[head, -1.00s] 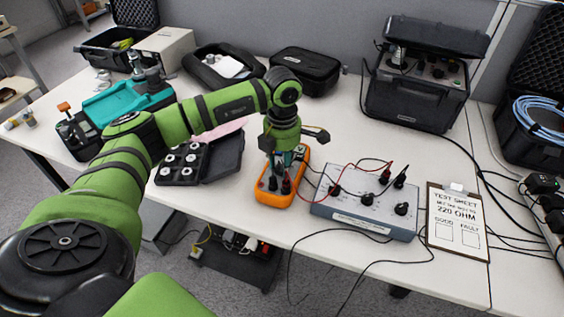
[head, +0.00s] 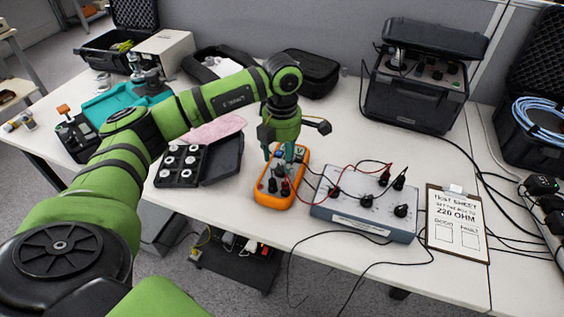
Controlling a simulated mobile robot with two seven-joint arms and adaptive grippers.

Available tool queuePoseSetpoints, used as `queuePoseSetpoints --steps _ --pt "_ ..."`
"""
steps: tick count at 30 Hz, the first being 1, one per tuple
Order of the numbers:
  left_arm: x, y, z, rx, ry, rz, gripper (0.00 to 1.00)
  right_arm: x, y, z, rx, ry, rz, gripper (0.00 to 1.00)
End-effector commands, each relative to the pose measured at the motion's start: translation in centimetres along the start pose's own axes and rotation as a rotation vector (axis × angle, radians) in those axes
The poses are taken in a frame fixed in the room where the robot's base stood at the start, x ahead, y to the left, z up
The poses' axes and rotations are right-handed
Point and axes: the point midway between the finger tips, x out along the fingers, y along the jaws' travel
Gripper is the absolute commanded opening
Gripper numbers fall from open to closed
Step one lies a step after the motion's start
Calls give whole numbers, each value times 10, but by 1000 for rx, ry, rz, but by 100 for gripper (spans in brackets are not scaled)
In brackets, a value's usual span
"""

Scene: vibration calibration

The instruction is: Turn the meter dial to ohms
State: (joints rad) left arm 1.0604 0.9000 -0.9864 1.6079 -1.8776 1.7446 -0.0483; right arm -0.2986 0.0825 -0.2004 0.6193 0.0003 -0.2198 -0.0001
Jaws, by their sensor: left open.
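The orange multimeter (head: 291,197) lies on the white table, with black and red plugs in its lower end. My left gripper (head: 283,158) points down over the meter's upper half, open, with its fingers close above the face. The dial is hard to make out beneath the fingers, and I cannot read its setting or tell whether a finger touches it. My right gripper does not show.
A grey resistance box (head: 365,212) with knobs and leads stands right of the meter. The test sheet clipboard (head: 456,226) reads 220 OHM. A black case of round weights (head: 181,165) lies to the left. Leads trail over the table's front edge.

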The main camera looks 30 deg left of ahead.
Motion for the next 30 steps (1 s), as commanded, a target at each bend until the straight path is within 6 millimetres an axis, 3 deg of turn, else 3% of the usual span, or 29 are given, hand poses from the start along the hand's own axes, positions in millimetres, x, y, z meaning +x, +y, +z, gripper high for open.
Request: queuePoseSetpoints --steps 6,12,26,30 --pt "-50 0 1 1 -5 3 59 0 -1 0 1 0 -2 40" --pt "-80 0 1 0 -4 1 59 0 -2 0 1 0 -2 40" --pt "-89 0 0 1 -1 0 59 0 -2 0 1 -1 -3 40" --pt "-87 -8 6 34 10 2 59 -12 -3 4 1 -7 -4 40"
